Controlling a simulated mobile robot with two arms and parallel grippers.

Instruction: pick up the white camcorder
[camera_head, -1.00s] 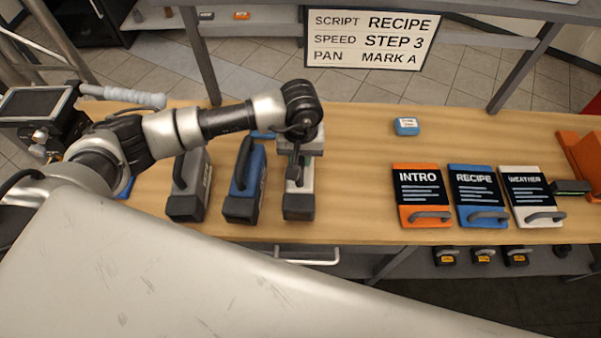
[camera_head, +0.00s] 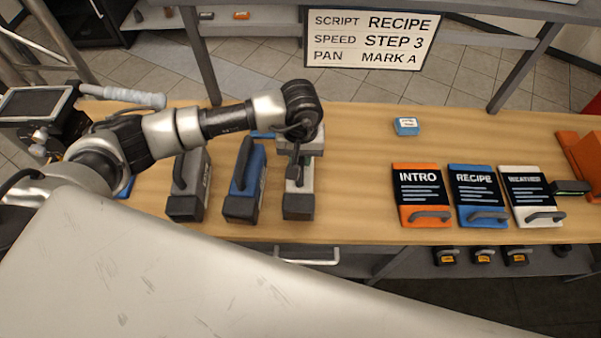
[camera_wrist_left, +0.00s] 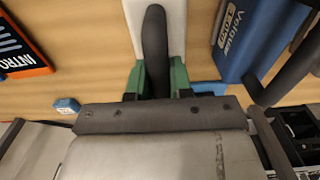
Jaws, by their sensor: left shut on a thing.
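The white camcorder (camera_head: 306,188) stands on the wooden table, with a dark block at its near end. It is partly hidden under my left wrist. My left gripper (camera_head: 294,172) is above it, shut on its dark top handle. In the left wrist view the green-padded fingers of the gripper (camera_wrist_left: 157,82) sit on both sides of the dark handle, with the white body (camera_wrist_left: 177,25) beneath. From these views I cannot tell any gap between the camcorder and the table. My right gripper is not in view.
A blue camcorder (camera_head: 254,185) stands close on the left, and a grey one (camera_head: 190,185) beyond it. Orange, blue and white script boards (camera_head: 420,182) lie to the right. A small blue box (camera_head: 406,126) lies further back. The table between camcorder and boards is clear.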

